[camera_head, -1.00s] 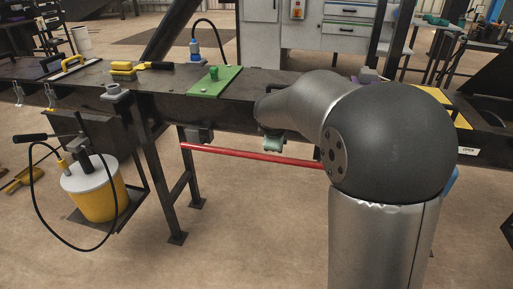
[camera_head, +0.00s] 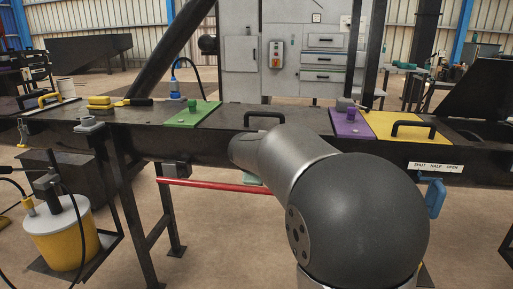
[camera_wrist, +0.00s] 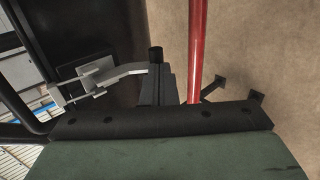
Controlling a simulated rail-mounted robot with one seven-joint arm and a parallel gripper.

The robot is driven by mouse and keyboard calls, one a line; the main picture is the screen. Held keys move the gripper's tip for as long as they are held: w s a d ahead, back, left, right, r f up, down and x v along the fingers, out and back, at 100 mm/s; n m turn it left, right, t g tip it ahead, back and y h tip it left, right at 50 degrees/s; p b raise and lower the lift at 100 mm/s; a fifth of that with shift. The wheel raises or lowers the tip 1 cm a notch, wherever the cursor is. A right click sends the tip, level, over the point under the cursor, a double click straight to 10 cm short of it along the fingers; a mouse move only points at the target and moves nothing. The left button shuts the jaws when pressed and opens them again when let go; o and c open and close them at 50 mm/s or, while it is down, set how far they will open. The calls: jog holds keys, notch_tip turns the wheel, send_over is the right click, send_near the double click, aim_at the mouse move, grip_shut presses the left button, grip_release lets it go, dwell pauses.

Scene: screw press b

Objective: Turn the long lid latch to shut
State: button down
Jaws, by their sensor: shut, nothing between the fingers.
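In the wrist view a grey metal latch piece (camera_wrist: 100,75) sits on the dark bench side, with a bent arm reaching right to a black knob (camera_wrist: 155,54). It may be the long lid latch. My gripper (camera_wrist: 167,72) is shut and empty, its dark fingers close to the knob; I cannot tell whether they touch. In the head view my arm hides the fingers and this piece. A blue handle (camera_head: 435,198) hangs under a white label (camera_head: 436,167), which reads roughly "SHUT HALF OPEN", on the bench's front at the right.
A long red bar (camera_head: 215,186) runs below the bench front, and also shows right of my fingers (camera_wrist: 197,50). Green (camera_head: 192,114), purple (camera_head: 352,124) and yellow (camera_head: 405,128) plates lie on the bench. A yellow bucket (camera_head: 62,238) stands at left.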

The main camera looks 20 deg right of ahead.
jog(key=f+p+v, duration=0.1)
jog(key=p+v, duration=0.1)
jog(key=v, duration=1.2)
jog(key=shift+s+a, duration=0.3)
jog(key=shift+s, duration=0.05)
jog(key=shift+f, duration=0.1)
jog(key=s+a+f+m+g+y, duration=0.2)
jog(key=s+f+m+g, duration=0.2)
jog(key=s+f, duration=0.7)
jog(key=s+a+f+m+g+y, duration=0.2)
jog(key=s+f+m+g, duration=0.3)
jog(key=s+f+m, duration=0.3)
jog(key=s+f+y, duration=0.1)
jog(key=s+f, duration=0.3)
jog(key=s, duration=0.2)
jog(key=shift+a, duration=0.25)
jog(key=shift+r, duration=0.1)
